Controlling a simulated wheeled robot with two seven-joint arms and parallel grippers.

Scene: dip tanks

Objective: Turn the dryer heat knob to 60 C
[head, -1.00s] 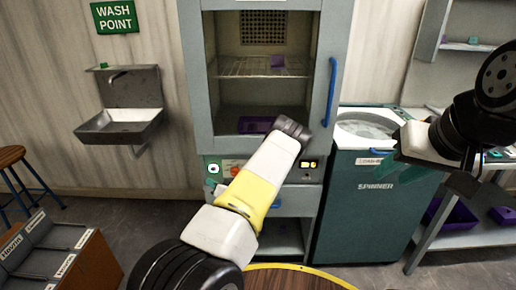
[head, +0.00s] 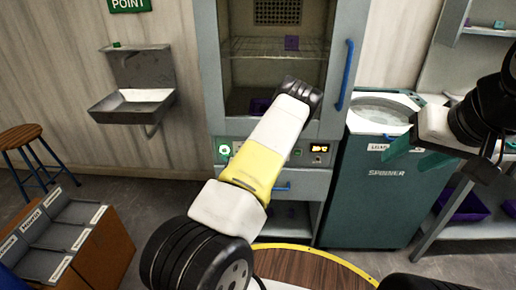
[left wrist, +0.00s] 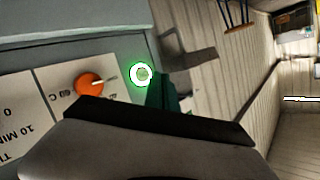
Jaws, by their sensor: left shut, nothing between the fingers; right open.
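The dryer (head: 210,75) is the grey cabinet at the centre of the head view. Its orange heat knob (left wrist: 90,84) shows in the left wrist view, with a pale pointer line towards the right. The panel print beside it is partly cut off, so I cannot read the setting. In the head view my left forearm hides the knob. My left gripper (left wrist: 170,92) is shut and empty, its green fingers beside the green-lit round button (left wrist: 142,74), apart from the knob; I cannot tell whether they touch the panel. My right gripper (head: 418,150) is open and empty before the spinner.
An amber display (head: 319,148) glows on the dryer panel. The dryer has a blue door handle (head: 345,76). The teal spinner (head: 385,195) stands to its right, a sink (head: 130,104) to its left. A labelled box (head: 108,240) and a round wooden table (head: 305,265) are in front.

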